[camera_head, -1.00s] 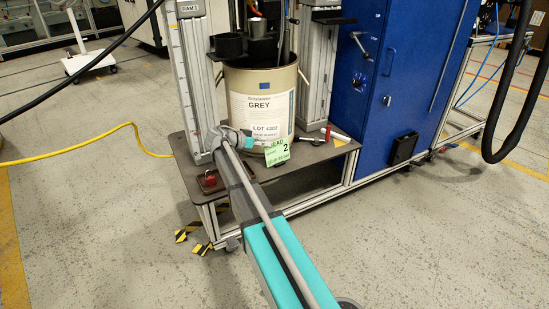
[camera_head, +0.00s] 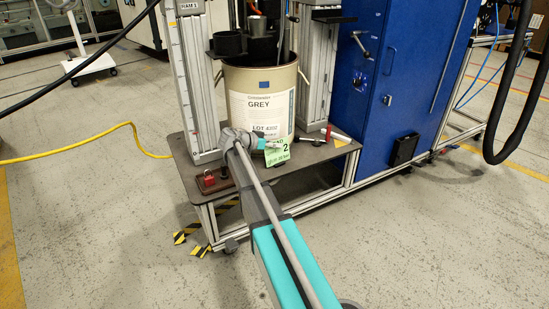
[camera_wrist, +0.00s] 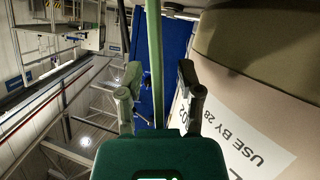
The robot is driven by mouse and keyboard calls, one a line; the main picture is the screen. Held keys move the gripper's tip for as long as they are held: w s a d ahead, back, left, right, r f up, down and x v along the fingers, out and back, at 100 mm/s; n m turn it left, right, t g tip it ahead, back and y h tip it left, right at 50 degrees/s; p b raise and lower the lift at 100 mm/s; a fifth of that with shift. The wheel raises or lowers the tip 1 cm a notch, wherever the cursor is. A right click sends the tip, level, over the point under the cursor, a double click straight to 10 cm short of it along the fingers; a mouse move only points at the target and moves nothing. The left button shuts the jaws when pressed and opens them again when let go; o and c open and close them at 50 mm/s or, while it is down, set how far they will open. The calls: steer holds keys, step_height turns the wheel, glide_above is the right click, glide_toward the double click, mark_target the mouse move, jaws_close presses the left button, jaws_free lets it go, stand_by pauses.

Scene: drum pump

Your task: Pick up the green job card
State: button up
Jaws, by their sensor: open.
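The green job card (camera_head: 279,154), marked with a 2, stands against the lower front of the grey-labelled drum (camera_head: 288,85). My gripper (camera_head: 268,145) is at the card's upper left in the head view and hides part of it. In the wrist view a thin pale green strip (camera_wrist: 155,60), apparently the card edge-on, stands upright between the two fingers of my gripper (camera_wrist: 158,88). The fingers are open, with a gap on both sides of the strip. The drum fills the right of the wrist view.
The drum stands on a dark cart top (camera_head: 225,183) between metal uprights. A red padlock (camera_head: 208,179) lies at the front left, and a red-and-white item (camera_head: 340,135) to the right. A blue cabinet (camera_head: 400,60) stands at the right. Open floor lies in front.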

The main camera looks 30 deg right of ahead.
jaws_close()
steer(key=shift+r, duration=0.2)
stand_by(0.6)
step_height(320, 180, up, 2)
steer(key=p, duration=0.2)
steer(key=shift+r+p, duration=0.1)
steer(key=shift+p, duration=0.25)
steer(key=s+d+r+p, duration=0.8)
steer(key=d+r+p, duration=0.2)
steer(key=d, duration=0.1)
steer(key=shift+d+r, duration=0.2)
steer(key=shift+d, duration=0.05)
